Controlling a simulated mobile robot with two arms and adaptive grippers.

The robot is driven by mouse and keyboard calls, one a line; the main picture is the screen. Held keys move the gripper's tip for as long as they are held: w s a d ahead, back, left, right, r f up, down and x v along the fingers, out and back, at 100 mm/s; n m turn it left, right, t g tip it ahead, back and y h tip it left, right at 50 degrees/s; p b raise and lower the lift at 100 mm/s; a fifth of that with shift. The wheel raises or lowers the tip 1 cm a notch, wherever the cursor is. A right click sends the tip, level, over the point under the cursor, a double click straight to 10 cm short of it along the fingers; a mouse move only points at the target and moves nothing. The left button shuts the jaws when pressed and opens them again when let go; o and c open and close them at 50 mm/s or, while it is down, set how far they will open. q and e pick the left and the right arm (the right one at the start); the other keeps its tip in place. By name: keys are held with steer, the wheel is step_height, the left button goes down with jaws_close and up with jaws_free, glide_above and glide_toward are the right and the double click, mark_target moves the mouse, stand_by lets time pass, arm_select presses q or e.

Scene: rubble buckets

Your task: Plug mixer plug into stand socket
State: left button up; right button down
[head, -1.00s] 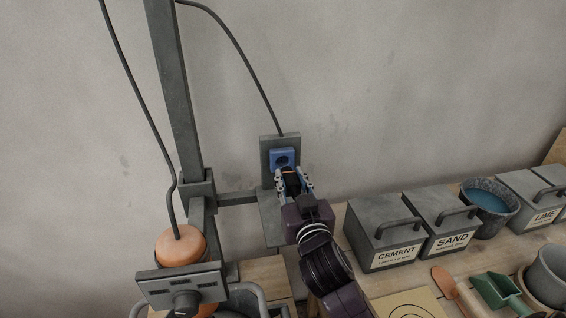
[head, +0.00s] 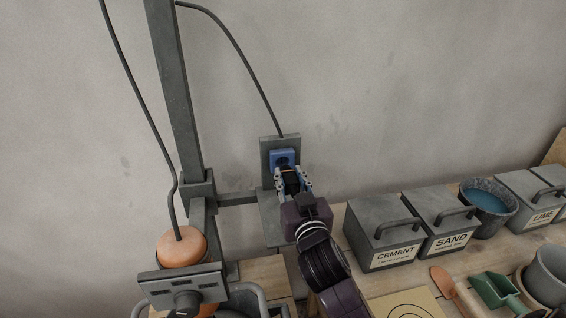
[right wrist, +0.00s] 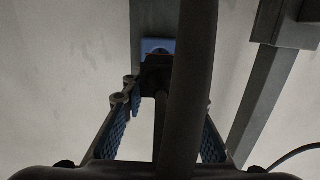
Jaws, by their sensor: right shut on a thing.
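The blue stand socket (head: 282,157) sits on a grey plate fixed to the mixer stand (head: 178,100). It also shows at the top middle of the right wrist view (right wrist: 157,46). My right gripper (head: 290,178) is just below and in front of the socket, shut on the black mixer plug (right wrist: 156,70). The plug points at the socket and overlaps its lower part in the right wrist view; I cannot tell whether it touches or has entered. A thick dark cable runs from the plug towards the camera, hiding part of it. My left gripper is not in view.
The orange mixer motor (head: 181,247) with its grey control box (head: 182,287) stands at lower left. A green scoop (head: 497,289) lies in front.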

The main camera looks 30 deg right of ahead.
mark_target(287, 170)
steer(key=shift+x, duration=1.1)
steer(key=shift+w+r+p, duration=0.1)
steer(key=shift+w+p, duration=0.05)
steer(key=shift+p, duration=0.4)
stand_by(0.3)
steer(key=shift+x, duration=1.15)
steer(key=c, duration=1.5)
jaws_free()
steer(key=shift+o, duration=0.2)
steer(key=v, duration=1.2)
